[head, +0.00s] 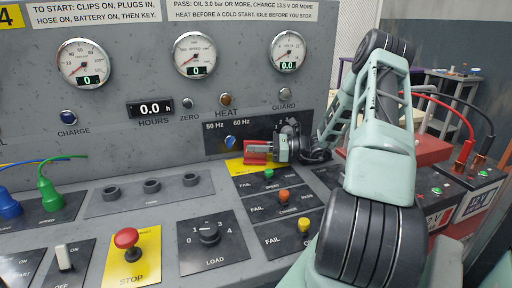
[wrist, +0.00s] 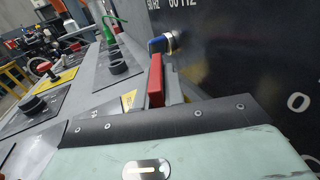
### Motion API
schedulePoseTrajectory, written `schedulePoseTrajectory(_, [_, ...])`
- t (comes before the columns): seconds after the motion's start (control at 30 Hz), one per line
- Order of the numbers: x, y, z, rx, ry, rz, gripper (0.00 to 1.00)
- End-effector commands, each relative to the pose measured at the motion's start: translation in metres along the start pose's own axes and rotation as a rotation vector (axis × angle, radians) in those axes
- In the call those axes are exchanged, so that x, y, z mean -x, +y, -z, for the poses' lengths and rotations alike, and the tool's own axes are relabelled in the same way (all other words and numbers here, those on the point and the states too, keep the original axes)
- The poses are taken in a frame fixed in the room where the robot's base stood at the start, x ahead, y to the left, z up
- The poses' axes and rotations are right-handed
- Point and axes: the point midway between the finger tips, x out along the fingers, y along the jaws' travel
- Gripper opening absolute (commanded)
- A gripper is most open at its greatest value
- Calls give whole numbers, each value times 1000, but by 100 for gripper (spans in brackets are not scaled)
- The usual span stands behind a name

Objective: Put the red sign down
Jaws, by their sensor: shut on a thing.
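The red sign (head: 254,159) is a small red piece held in my gripper (head: 262,149) in front of the dark 50 Hz / 60 Hz panel. The fingers lie across it and hide part of it. In the wrist view the red sign (wrist: 156,84) stands out as an upright red slab beyond the gripper's dark edge. I cannot tell whether its lower edge touches the surface below. A yellow label (head: 243,169) shows under and beside it.
The blue selector knob (head: 230,142) is just left of the sign, close behind it in the wrist view. FAIL buttons (head: 283,196) sit below on black plates. The LOAD dial (head: 209,235) and red STOP button (head: 126,239) are further left. Bare grey desk lies between the plates.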

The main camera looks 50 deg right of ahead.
Motion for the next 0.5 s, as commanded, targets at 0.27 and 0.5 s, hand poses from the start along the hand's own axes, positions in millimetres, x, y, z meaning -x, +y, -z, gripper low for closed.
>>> schedulePoseTrajectory(0.27, [0,0,3,0,0,0,22])
schedulePoseTrajectory(0.5, [0,0,2,-1,-1,1,32])
